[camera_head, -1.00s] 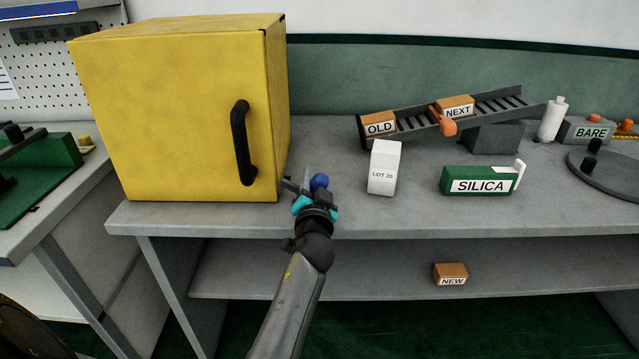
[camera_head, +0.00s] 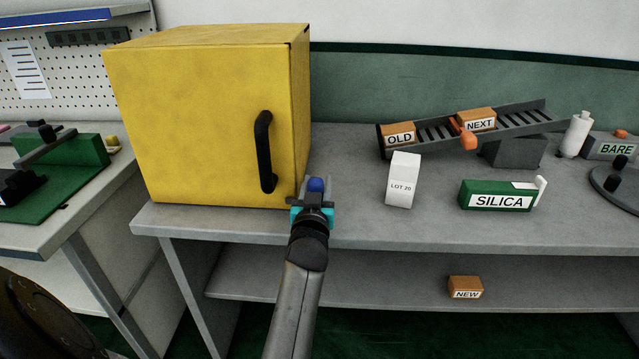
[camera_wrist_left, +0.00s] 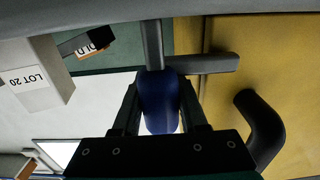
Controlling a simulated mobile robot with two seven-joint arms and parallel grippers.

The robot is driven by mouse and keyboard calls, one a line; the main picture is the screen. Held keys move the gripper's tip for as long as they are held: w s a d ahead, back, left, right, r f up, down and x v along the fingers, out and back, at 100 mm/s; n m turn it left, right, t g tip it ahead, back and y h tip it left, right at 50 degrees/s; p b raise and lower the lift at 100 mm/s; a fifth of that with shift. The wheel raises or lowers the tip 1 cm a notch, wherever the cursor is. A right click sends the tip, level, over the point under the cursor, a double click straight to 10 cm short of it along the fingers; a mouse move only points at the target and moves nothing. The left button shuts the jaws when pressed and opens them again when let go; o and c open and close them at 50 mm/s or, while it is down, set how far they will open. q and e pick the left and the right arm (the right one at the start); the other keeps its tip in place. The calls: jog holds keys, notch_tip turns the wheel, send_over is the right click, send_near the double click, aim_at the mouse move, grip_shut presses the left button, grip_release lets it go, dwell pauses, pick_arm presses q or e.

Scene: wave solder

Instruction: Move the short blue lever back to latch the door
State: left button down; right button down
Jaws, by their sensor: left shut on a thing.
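The yellow cabinet (camera_head: 195,120) stands on the grey bench with its door closed and a black handle (camera_head: 264,150) on the door's right side. The short lever's blue knob (camera_head: 316,184) is by the cabinet's lower right front corner. My left gripper (camera_head: 314,196) is shut on this knob. In the left wrist view the blue knob (camera_wrist_left: 158,100) sits between the two dark fingers, with a grey bar (camera_wrist_left: 200,64) just beyond it pointing toward the yellow door. The lever's root is partly hidden in the head view. My right gripper is out of view.
A white LOT 20 box (camera_head: 403,180) and a green SILICA box (camera_head: 497,195) stand right of my left gripper. Behind them is a sloped rack (camera_head: 520,119) with OLD and NEXT blocks. A NEW block (camera_head: 465,287) lies on the lower shelf.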

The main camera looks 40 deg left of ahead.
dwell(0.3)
pick_arm(q)
jog(key=shift+c, duration=2.2)
grip_release()
